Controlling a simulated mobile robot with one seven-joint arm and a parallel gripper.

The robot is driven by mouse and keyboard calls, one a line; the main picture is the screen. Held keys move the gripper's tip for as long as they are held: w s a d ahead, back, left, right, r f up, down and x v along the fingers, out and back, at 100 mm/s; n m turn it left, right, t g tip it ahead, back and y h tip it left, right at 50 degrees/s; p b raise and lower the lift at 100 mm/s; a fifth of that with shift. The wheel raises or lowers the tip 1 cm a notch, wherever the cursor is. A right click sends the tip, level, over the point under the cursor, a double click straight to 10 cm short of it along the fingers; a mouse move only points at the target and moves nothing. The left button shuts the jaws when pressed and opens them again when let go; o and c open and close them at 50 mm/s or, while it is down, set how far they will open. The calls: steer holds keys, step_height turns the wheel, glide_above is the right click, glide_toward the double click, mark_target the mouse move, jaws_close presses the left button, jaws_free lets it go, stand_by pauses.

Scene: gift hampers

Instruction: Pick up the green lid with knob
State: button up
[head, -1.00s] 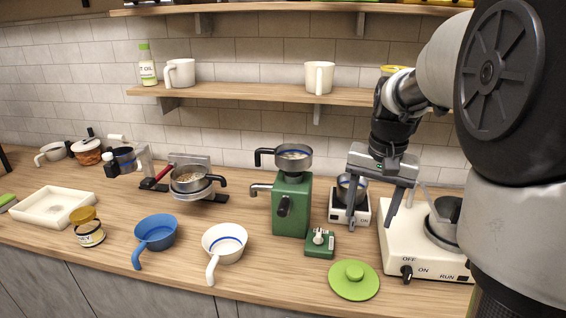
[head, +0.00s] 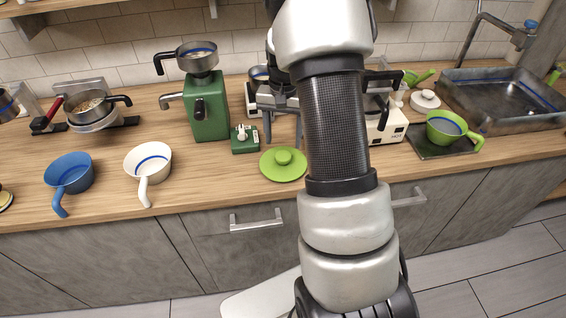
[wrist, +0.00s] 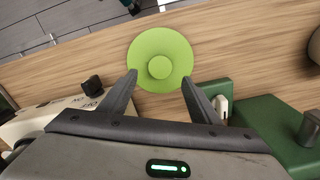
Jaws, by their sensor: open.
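The green lid with knob (head: 283,165) lies flat on the wooden counter near its front edge, knob upward. In the wrist view the round lid (wrist: 145,50) shows whole, with its knob in the middle. My gripper (head: 283,142) is open and empty, above the counter just behind the lid in the head view. In the wrist view its two fingers (wrist: 158,80) are spread apart and their tips reach the lid's near edge in the picture, one to each side of the knob. I cannot tell the exact height between them.
A small green box (head: 245,146) with a white switch stands left of the lid, beside a green grinder (head: 207,108). A white appliance (head: 392,128) is to the right, partly behind my arm. White (head: 149,160) and blue (head: 70,176) pans stand further left.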

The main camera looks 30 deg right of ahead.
mark_target(283, 156)
steer(key=shift+s+a+f, duration=0.1)
steer(key=shift+f, duration=1.35)
steer(key=shift+s+a+f, duration=0.1)
steer(key=shift+f, duration=1.35)
steer(key=c, duration=1.4)
